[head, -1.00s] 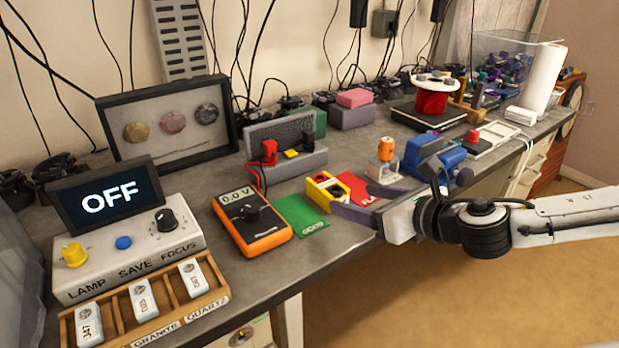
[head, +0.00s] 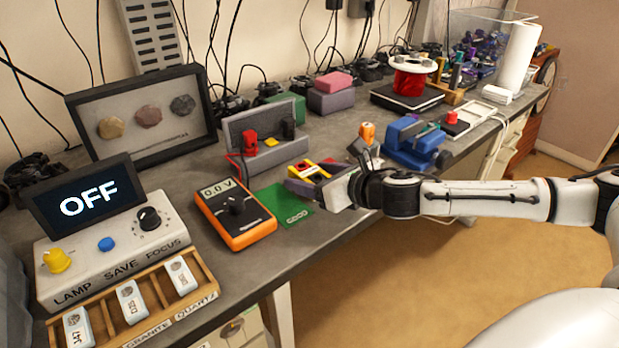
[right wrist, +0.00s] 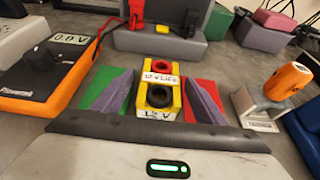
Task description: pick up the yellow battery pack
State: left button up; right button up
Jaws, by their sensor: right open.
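The yellow battery pack (head: 309,170) lies on the bench at the seam between a green card (head: 283,206) and a red card, which my gripper mostly hides in the head view. In the right wrist view the pack (right wrist: 144,98) shows a red socket, a black socket and white labels. My right gripper (head: 322,171) is open, reaching in from the right at the pack. In the right wrist view its two purple fingers (right wrist: 161,80) stand on either side of the pack, with small gaps showing. My left gripper is not in view.
An orange multimeter (head: 235,213) lies left of the cards. A grey test stand (head: 268,150) with red and black clips is behind. An orange-capped item (head: 367,132) and a blue vise (head: 412,143) stand close on the right. The bench's front edge is near.

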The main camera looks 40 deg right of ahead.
jog(key=shift+w+f, duration=0.2)
jog(key=shift+w, duration=0.3)
jog(key=c, duration=1.4)
